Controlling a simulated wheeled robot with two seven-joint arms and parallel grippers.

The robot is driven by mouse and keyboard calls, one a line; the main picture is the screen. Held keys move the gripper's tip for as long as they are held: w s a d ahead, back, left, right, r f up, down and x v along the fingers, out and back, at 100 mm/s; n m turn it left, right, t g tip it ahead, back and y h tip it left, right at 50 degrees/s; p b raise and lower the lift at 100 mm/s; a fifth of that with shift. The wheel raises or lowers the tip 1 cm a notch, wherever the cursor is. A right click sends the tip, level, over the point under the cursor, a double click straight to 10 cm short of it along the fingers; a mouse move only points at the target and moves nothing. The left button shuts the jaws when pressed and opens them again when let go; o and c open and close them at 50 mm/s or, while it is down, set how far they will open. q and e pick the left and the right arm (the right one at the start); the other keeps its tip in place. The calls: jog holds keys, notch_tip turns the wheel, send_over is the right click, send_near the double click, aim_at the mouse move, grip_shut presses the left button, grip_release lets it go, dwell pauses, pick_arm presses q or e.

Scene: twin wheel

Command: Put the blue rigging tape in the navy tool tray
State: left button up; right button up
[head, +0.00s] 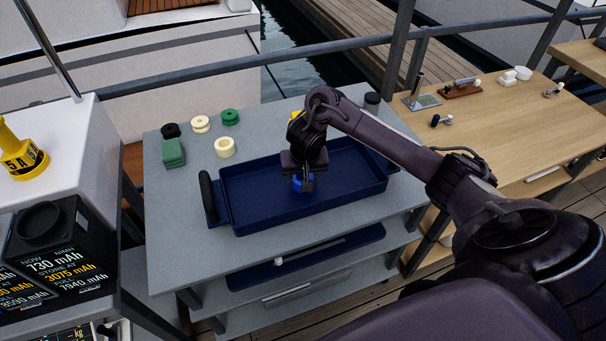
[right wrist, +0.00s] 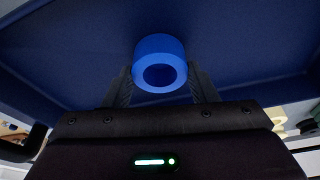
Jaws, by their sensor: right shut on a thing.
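The navy tool tray (head: 345,192) lies on the grey table, with dark handles at its ends. I cannot tell whether the tape touches the tray floor. My left gripper is not in view.
On the grey table (head: 180,250) behind the tray are a green block (head: 173,152), a cream roll (head: 225,147), a green roll (head: 229,117) and dark round items. A wooden table (head: 500,125) with small tools stands at right. A metal railing runs behind.

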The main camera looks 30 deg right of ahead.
jog(key=o, duration=0.6)
jog(key=shift+f, duration=0.1)
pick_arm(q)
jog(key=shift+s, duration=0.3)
pick_arm(e)
jog(key=o, duration=0.4)
jog(key=shift+c, duration=0.2)
jog(key=shift+r, duration=0.45)
pick_arm(q)
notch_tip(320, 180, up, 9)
jog(key=p, duration=0.9)
pick_arm(e)
jog(key=v, duration=1.1)
jog(key=shift+r, duration=0.25)
